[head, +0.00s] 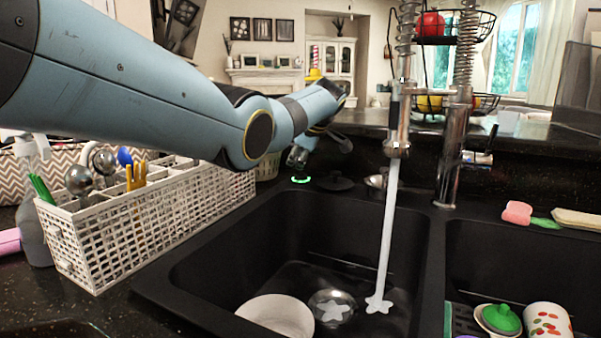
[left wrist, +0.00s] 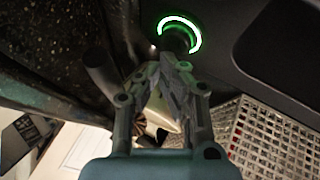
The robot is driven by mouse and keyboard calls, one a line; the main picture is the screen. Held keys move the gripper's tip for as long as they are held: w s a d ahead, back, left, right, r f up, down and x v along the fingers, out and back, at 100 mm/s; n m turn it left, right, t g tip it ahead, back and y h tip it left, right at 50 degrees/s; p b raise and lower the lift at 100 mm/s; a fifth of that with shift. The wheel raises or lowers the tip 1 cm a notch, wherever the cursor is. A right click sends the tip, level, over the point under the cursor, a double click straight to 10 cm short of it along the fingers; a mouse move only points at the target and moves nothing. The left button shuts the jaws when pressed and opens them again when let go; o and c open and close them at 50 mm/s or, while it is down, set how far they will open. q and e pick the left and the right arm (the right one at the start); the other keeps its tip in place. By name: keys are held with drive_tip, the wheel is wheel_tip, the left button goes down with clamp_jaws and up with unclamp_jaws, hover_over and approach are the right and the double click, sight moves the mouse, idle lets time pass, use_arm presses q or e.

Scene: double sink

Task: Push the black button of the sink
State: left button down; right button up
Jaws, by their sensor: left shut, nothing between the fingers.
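The black button (left wrist: 178,36) is round with a lit green-white ring, seen at the top of the left wrist view. In the head view its glowing ring (head: 300,180) shows on the dark sink rim behind the left basin. My left gripper (head: 298,160) is shut and empty, pointing down just above the button. In the left wrist view the closed fingertips (left wrist: 170,60) sit at the button's near edge. I cannot tell whether they touch it. The black double sink (head: 215,235) fills the front. My right gripper is not in view.
A spring faucet (head: 398,145) runs a white stream into the left basin, which holds a bowl (head: 275,312). A white utensil basket (head: 150,225) stands left, below my arm. A dark round cap (head: 335,183) is right of the button. Sponges (head: 517,212) lie at right.

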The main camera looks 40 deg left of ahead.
sight(298, 174)
use_arm(q)
drive_tip(key=shift+r, duration=0.15)
wheel_tip(298, 174, up, 6)
drive_tip(key=p, duration=0.4)
idle(0.4)
